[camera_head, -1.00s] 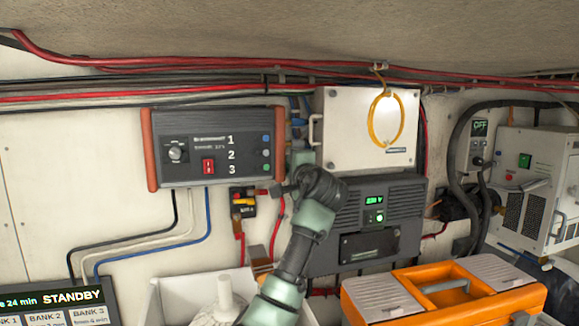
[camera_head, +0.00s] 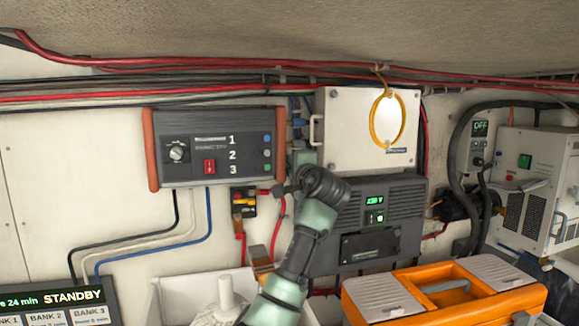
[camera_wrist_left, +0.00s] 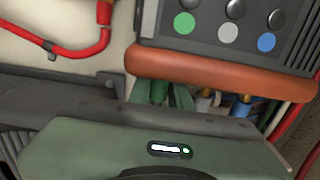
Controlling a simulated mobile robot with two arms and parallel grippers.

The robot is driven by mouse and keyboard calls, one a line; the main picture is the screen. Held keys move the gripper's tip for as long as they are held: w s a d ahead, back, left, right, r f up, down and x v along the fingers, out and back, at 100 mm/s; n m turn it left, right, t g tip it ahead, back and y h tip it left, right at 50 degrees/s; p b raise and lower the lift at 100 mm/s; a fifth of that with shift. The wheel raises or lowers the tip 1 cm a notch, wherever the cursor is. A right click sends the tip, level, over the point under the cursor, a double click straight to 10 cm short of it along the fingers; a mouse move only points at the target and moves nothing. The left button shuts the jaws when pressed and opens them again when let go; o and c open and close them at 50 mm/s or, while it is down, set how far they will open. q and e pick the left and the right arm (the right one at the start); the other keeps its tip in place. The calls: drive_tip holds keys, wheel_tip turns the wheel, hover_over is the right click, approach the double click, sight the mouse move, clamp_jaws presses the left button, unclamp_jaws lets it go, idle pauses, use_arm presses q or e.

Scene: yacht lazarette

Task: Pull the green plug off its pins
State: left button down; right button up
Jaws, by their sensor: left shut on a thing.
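The green plug (camera_wrist_left: 180,97) shows there as a small green piece with green wire, partly hidden by the fingers. The gripper is shut on it. The plug's pins are hidden, so I cannot tell whether it is still seated on them. My right gripper is out of view.
The charger box (camera_head: 213,148) with orange ends hangs on the wall. Blue and brown wires (camera_wrist_left: 240,108) run close beside the green one. A white cabinet (camera_head: 350,130) and a dark inverter (camera_head: 385,215) are to the right. An orange toolbox (camera_head: 440,290) stands below.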

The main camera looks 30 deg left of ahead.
use_arm(q)
drive_tip(key=shift+w+d, duration=0.4)
drive_tip(key=shift+w, duration=0.05)
drive_tip(key=shift+w+d, duration=0.3)
drive_tip(key=c, duration=1.5)
unclamp_jaws()
drive_tip(key=shift+w, duration=0.1)
